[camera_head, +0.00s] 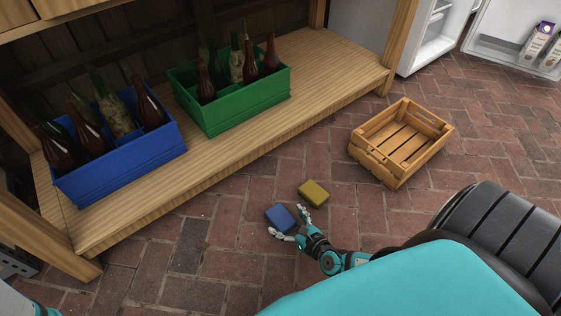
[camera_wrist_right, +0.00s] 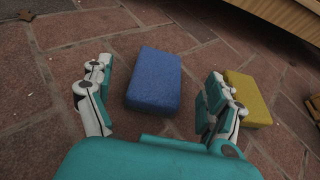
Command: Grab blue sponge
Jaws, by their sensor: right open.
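The blue sponge (camera_head: 280,217) lies flat on the brick floor in the head view. In the right wrist view the blue sponge (camera_wrist_right: 154,80) lies between and a little ahead of my fingers. My right gripper (camera_head: 287,222) is open with its fingers on either side of the sponge's near end. It also shows in the right wrist view (camera_wrist_right: 157,92), with nothing held. My left gripper does not show clearly; only a bit of my left arm is at the lower left corner of the head view.
A yellow sponge (camera_head: 313,193) lies close by, beyond my right finger; it also shows in the wrist view (camera_wrist_right: 248,98). A wooden crate (camera_head: 438,130) stands on the floor. Blue (camera_head: 128,164) and green (camera_head: 240,113) bottle crates stand on a wooden shelf (camera_head: 215,160). An open fridge (camera_head: 430,48) is at the back.

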